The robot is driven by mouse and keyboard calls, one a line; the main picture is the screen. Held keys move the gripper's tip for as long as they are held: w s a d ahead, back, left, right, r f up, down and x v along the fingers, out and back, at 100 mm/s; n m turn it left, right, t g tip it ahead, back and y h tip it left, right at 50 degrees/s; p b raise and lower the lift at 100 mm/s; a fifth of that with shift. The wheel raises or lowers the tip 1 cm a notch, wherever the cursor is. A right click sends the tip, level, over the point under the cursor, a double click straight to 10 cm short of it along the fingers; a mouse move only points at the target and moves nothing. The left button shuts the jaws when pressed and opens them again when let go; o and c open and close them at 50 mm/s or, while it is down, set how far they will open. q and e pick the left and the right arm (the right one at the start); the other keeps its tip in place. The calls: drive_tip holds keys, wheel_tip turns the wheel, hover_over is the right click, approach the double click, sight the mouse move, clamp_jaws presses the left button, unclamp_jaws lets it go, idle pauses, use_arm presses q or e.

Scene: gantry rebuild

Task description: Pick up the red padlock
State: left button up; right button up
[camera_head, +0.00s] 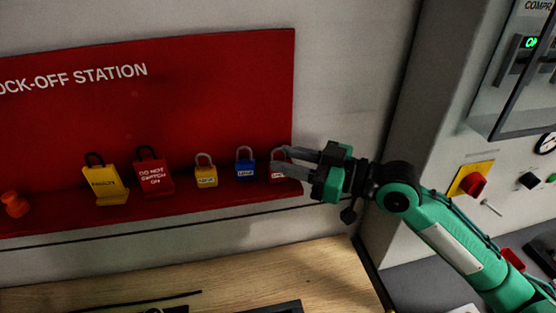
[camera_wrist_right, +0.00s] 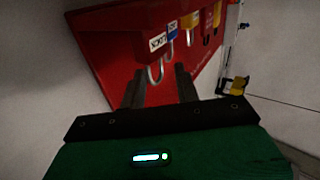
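In the right wrist view the shackle lies in the gap between the two fingers of the gripper (camera_wrist_right: 158,82); contact cannot be told. My left gripper is out of view.
A wooden bench (camera_head: 240,270) lies below; a grey cabinet stands right.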

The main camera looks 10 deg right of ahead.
drive_tip(key=shift+x, duration=0.9)
drive_tip(key=shift+c, duration=0.4)
clamp_jaws()
drive_tip(key=shift+r, duration=0.1)
wheel_tip(320, 180, up, 20)
drive_tip(key=b, duration=0.3)
